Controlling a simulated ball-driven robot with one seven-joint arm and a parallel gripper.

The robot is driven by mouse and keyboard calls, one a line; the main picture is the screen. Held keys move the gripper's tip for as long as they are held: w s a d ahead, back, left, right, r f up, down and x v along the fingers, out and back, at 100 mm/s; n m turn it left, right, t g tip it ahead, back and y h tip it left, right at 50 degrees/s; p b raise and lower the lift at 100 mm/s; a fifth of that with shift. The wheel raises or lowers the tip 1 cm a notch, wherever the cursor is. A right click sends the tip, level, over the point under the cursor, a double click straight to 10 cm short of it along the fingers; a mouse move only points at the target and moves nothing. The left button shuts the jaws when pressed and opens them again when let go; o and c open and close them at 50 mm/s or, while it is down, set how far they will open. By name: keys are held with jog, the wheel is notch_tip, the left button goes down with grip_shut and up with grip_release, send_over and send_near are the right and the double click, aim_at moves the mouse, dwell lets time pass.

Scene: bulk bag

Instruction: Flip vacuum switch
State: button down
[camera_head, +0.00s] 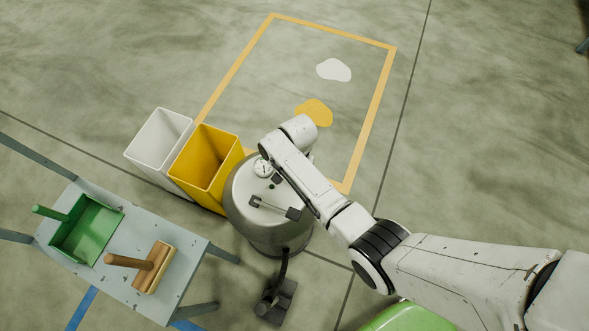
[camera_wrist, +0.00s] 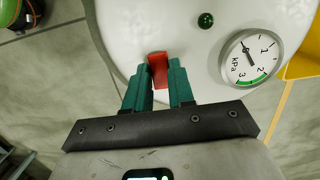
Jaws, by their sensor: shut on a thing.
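The vacuum is a grey drum with a pale lid (camera_head: 243,192), and it stands on the floor under my arm in the head view. Its lid (camera_wrist: 125,30) also fills the top of the wrist view. A red switch (camera_wrist: 159,66) sticks up near the lid's edge. My gripper (camera_wrist: 159,80) has teal fingers, one on each side of the switch, and is shut on it. A round kPa gauge (camera_wrist: 250,58) and a small dark green lamp (camera_wrist: 206,20) sit beside the switch. In the head view my wrist hides the fingers and the switch.
A yellow bin (camera_head: 205,165) and a white bin (camera_head: 158,140) stand left of the vacuum. A grey-blue bench (camera_head: 185,245) holds a green dustpan (camera_head: 88,228) and a brush (camera_head: 152,267). White (camera_head: 334,70) and yellow (camera_head: 314,112) patches lie inside an orange floor outline.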

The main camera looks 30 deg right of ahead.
jog(key=shift+s+a+t+h, duration=0.1)
jog(key=shift+t+h, duration=0.3)
jog(key=c, duration=1)
grip_release()
jog(key=shift+o, duration=0.2)
notch_tip(320, 180, up, 11)
jog(key=p, duration=0.2)
jog(key=shift+f, duration=0.15)
